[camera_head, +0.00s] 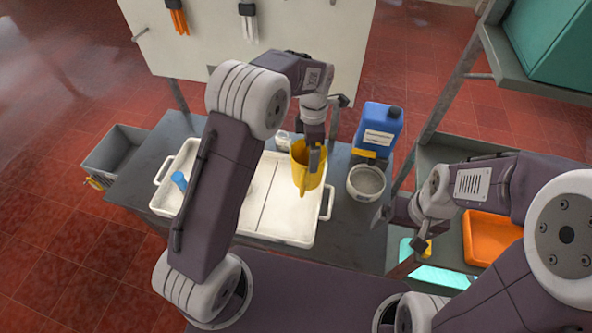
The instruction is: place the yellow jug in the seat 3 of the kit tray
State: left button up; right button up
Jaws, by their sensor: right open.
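The yellow jug (301,172) is upright over the right end of the white kit tray (257,238). I cannot tell whether it rests in the tray or is held above it. My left gripper (315,150) is down at the jug's rim on its right side, with a finger overlapping the jug. Whether it is closed on the rim is hidden. Seat numbers on the tray are not readable. My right gripper (416,236) is open at the right, away from the jug, near a small yellow item (427,249).
A blue canister (379,130) and a round pale bowl (366,181) stand right of the tray. A blue cylinder (179,181) is in the tray's left part. A grey bin (113,150) is at the left. An orange bin (490,238) sits on the right shelving.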

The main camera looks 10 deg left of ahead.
aim_at(296, 167)
pick_arm(q)
jog(key=a+f, duration=0.1)
jog(key=s+a, duration=0.1)
jog(key=a+f, duration=0.1)
jog(key=shift+s+a+f, duration=0.3)
jog(key=shift+a, duration=0.1)
jog(key=f, duration=0.1)
jog(key=f+p, duration=0.1)
jog(key=f, duration=0.1)
jog(key=shift+s+f+p, duration=0.2)
jog(key=shift+s+p, duration=0.1)
jog(key=shift+w+f, duration=0.3)
jog(key=shift+f, duration=0.1)
pick_arm(e)
jog(key=shift+w+a+r, duration=0.1)
jog(key=shift+w+r, duration=0.2)
jog(key=shift+r, duration=0.55)
pick_arm(q)
jog(key=shift+s, duration=0.2)
pick_arm(e)
jog(key=shift+s, duration=0.15)
